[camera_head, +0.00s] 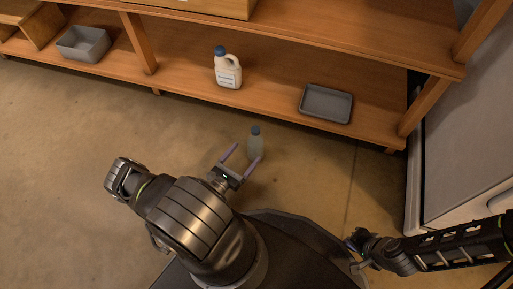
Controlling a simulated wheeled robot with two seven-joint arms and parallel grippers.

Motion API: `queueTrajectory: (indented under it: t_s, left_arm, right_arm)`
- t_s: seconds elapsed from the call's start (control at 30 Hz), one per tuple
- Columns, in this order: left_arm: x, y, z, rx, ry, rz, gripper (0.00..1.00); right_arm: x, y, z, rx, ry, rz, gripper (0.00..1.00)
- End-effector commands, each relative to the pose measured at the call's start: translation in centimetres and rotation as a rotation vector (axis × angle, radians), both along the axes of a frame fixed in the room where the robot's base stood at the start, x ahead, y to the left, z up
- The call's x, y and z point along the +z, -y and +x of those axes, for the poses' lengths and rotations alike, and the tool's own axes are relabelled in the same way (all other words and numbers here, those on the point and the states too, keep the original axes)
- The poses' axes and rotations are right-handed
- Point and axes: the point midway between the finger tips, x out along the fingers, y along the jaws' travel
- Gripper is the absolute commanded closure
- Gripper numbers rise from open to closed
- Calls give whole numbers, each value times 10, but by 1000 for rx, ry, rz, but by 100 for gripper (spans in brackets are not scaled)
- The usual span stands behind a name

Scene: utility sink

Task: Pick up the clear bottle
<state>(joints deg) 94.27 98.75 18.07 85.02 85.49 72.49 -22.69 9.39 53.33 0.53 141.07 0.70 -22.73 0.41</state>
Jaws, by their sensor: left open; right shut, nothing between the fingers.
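The clear bottle (256,144) is small and greyish, with a dark blue cap, and stands upright on the floor in front of the shelf. My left gripper (246,153) is open, and its two fingers point up and right in the picture at the bottle. The bottle appears at the fingertips, with its lower part beside the right finger. I cannot tell whether they touch or how far it lies between the fingers. My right gripper (354,246) is shut and empty at the lower right, well away from the bottle.
A wooden shelf (185,80) runs across the back. Its lower board holds a white jug (227,72) with a blue cap, a dark shallow tray (326,91) and a grey bin (83,33). A pale cabinet (470,130) stands at right. The floor at left is clear.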

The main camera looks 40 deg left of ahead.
Motion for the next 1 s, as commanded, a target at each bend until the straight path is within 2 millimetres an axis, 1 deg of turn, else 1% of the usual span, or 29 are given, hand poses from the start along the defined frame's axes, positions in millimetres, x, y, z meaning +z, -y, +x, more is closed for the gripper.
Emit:
queueTrajectory:
  t_s: [0.23,0.4,0.5,0.83,1.0]
  left_arm:
    - [1,1,3,-4,0,0,16]
    - [0,1,20,-6,1,0,16]
    - [0,1,26,-5,-1,0,16]
    - [0,0,29,-5,-1,0,16]
    - [-3,-1,50,-7,1,0,16]
  right_arm:
    - [0,0,0,0,0,0,100]
    - [-6,0,1,0,1,1,100]
    - [-6,0,1,0,1,2,100]
    - [-8,0,1,0,1,2,100]
    - [-20,1,3,-1,2,4,100]
